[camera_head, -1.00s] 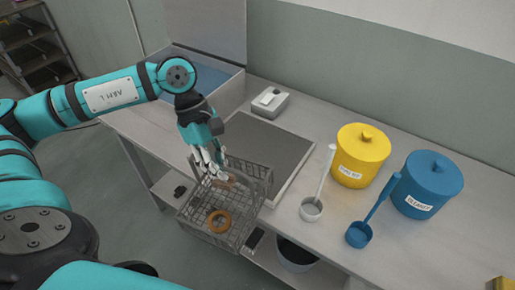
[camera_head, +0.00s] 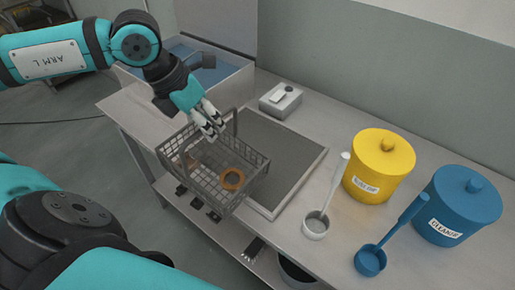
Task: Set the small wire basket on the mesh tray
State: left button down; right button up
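The small wire basket (camera_head: 215,188) is dark mesh with a raised handle and holds orange-brown rings (camera_head: 231,179). It is over the front-left part of the table and partly past its front edge, appearing held above the tabletop. My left gripper (camera_head: 212,127) comes down from the upper left, its fingers closed at the basket's handle; the exact grip is partly hidden. The mesh tray (camera_head: 297,181), a dark grey panel in a pale frame, lies flat just right of the basket, which overlaps its left side in view. My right gripper is not in view.
An open tank with blue inside (camera_head: 215,68) stands behind left. A small grey device (camera_head: 282,101) sits behind the tray. To the right are a white ladle (camera_head: 316,226), a yellow canister (camera_head: 379,168), a blue ladle (camera_head: 370,262) and a blue canister (camera_head: 459,205).

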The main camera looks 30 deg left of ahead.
pick_arm(q)
jog(key=w+d+h+p, duration=0.1)
jog(key=w+d+p, duration=0.1)
jog(key=d, duration=0.6)
jog(key=w+a+f+p, duration=0.2)
jog(key=w+a+p, duration=0.1)
jog(key=w, duration=0.4)
jog(key=w+a+f+p, duration=0.2)
jog(key=w+a+p, duration=0.1)
jog(key=w, duration=0.3)
jog(key=shift+w+a+f, duration=0.2)
jog(key=shift+w+a, duration=0.15)
jog(key=shift+a, duration=0.4)
jog(key=c, duration=1.5)
grip_release()
jog(key=shift+s, duration=0.1)
jog(key=shift+r, duration=0.1)
jog(key=b+v, duration=0.1)
jog(key=v, duration=1.1)
jog(key=shift+w+a, duration=0.1)
jog(key=shift+w, duration=0.1)
